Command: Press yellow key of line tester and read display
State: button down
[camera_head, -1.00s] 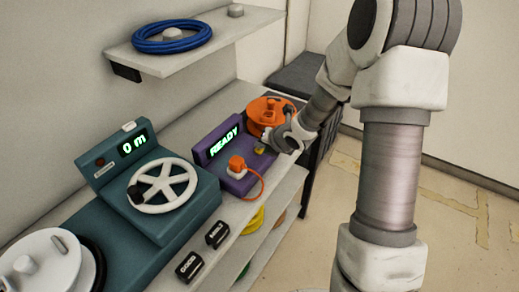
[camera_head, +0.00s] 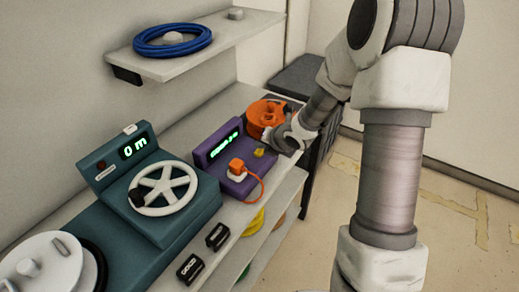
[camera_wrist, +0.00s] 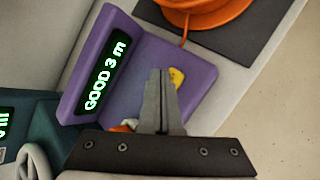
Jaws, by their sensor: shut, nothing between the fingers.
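The purple line tester (camera_head: 212,160) stands on the bench, and it also shows in the wrist view (camera_wrist: 195,70). Its display (camera_wrist: 105,76) reads "GOOD 3 m" in green; in the head view the display (camera_head: 225,145) is too small to read surely. The yellow key (camera_wrist: 177,77) shows just beyond my fingertips, partly hidden by them; in the head view the key (camera_head: 259,152) is clear of my gripper. My gripper (camera_wrist: 162,74) is shut and empty over the tester. Whether the fingers touch the key cannot be told. An orange plug (camera_head: 236,165) sits on the tester's front part.
An orange cable reel (camera_head: 266,112) stands behind the tester, close to my wrist. A teal machine (camera_head: 190,222) with a white handwheel and a "0 m" display is left of it. A shelf (camera_head: 200,50) with a blue coil hangs above.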

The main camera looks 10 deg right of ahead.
aim_at(262, 154)
jog(key=shift+r, duration=0.15)
notch_tip(262, 154, up, 5)
jog(key=p, duration=0.4)
dwell(0.9)
jog(key=shift+d+r, duration=0.1)
jog(key=shift+r, duration=0.15)
jog(key=s+d+r+m+h+p, duration=0.1)
jog(key=s+d+r+m+h, duration=0.15)
jog(key=s+r+m, duration=0.45)
jog(key=s+d+r+m+h, duration=0.2)
jog(key=s+r+m+h, duration=0.15)
jog(key=r+m, duration=0.55)
jog(key=s+a+r+m+g+y, duration=0.1)
jog(key=s+a+r+m, duration=0.1)
jog(key=s+m, duration=0.5)
jog(key=s+a+r+m+g+y+p, duration=0.1)
jog(key=s+a+r+m+g, duration=0.1)
jog(key=s+m, duration=0.6)
jog(key=s+a+r, duration=0.1)
jog(key=s, duration=0.4)
jog(key=shift+s+r+y, duration=0.2)
jog(key=shift+s+y, duration=0.1)
jog(key=shift+y, duration=0.1)
